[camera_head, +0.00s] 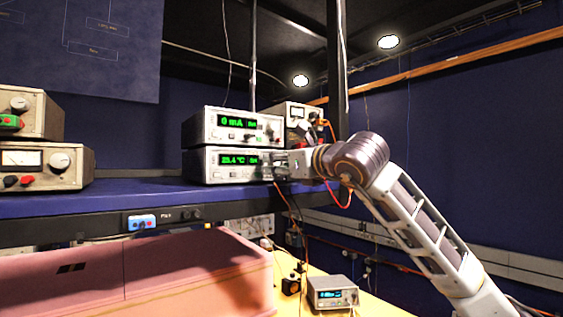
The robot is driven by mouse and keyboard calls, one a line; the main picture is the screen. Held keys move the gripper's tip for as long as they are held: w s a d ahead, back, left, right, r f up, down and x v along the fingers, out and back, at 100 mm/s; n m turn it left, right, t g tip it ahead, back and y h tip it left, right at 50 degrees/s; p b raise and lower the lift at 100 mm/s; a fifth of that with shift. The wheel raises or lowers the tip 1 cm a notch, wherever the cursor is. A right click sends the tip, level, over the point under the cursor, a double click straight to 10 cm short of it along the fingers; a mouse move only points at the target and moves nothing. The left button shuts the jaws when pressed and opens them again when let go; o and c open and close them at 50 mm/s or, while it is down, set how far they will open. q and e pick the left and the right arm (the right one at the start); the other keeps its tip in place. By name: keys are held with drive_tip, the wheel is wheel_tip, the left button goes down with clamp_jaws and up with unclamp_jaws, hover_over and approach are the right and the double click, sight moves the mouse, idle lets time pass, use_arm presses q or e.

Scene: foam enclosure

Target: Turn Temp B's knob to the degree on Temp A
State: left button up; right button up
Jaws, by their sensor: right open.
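Two stacked bench instruments stand on the blue shelf. The lower instrument (201,167) has a green display that seems to read about 23.4 °C. The upper instrument (198,127) has a green display reading about 0 mA. No label Temp A or Temp B is legible. My right gripper (279,165) is open at the right end of the lower instrument's front panel. It hides that part of the panel, including any knob there. I cannot tell whether the fingers touch anything. My left gripper is not in view.
An analog-meter instrument (300,113) stands behind the stack. Other meter boxes (45,182) stand at the left of the shelf (120,200). A pink bin (200,270) and a small box with a blue display (332,305) are below. Cables hang near my right gripper.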

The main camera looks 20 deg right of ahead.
drive_tip(key=shift+c, duration=0.2)
clamp_jaws()
drive_tip(key=shift+n+b, duration=0.4)
drive_tip(key=shift+b, duration=0.2)
drive_tip(key=shift+o, duration=0.2)
unclamp_jaws()
drive_tip(key=shift+s, duration=0.1)
drive_tip(key=v, duration=1.2)
idle(0.4)
